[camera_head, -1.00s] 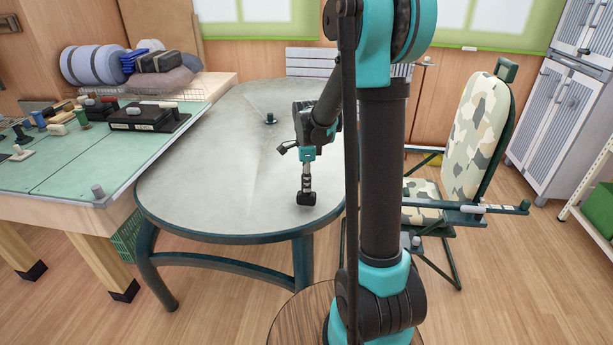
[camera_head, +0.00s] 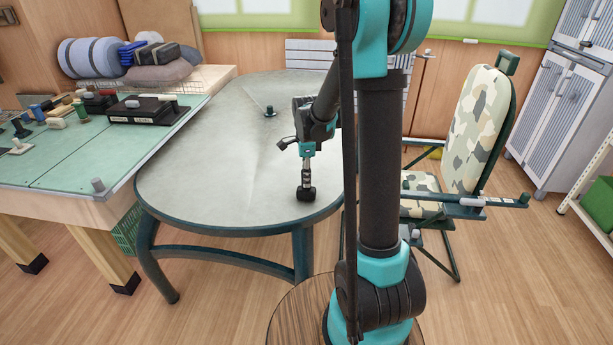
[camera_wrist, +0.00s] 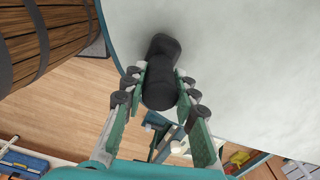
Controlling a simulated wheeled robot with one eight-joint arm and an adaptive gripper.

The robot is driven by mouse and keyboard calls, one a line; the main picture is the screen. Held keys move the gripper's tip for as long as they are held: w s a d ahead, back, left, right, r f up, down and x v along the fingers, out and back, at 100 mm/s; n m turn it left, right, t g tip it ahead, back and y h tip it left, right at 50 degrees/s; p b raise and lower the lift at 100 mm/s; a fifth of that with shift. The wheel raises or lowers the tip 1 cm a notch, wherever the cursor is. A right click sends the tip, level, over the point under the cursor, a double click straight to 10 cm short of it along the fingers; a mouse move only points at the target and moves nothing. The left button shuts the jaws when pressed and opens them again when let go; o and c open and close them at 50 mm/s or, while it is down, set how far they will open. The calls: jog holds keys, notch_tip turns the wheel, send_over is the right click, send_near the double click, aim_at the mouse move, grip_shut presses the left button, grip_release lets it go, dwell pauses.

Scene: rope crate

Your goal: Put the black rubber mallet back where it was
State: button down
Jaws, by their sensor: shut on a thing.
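The black rubber mallet (camera_head: 306,194) is upright with its black head down, over the near part of the grey oval table (camera_head: 220,190). My gripper (camera_head: 307,151) is above the head and shut on the mallet's handle. In the wrist view the mallet (camera_wrist: 163,47) lies between the two fingers of my gripper (camera_wrist: 158,88), its dark head toward the pale table top (camera_wrist: 245,60). I cannot tell whether the head touches the table. The lower handle shows as a short metal-grey length in the head view.
A small dark green knob (camera_head: 269,112) stands on the table. A green-topped workbench (camera_head: 75,160) with several tools is at left. A camouflage-patterned chair (camera_head: 480,130) stands at right. The table top around the mallet is clear.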

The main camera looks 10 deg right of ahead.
jog(key=shift+f, duration=0.25)
jog(key=c, duration=1.1)
grip_release()
notch_tip(320, 180, up, 12)
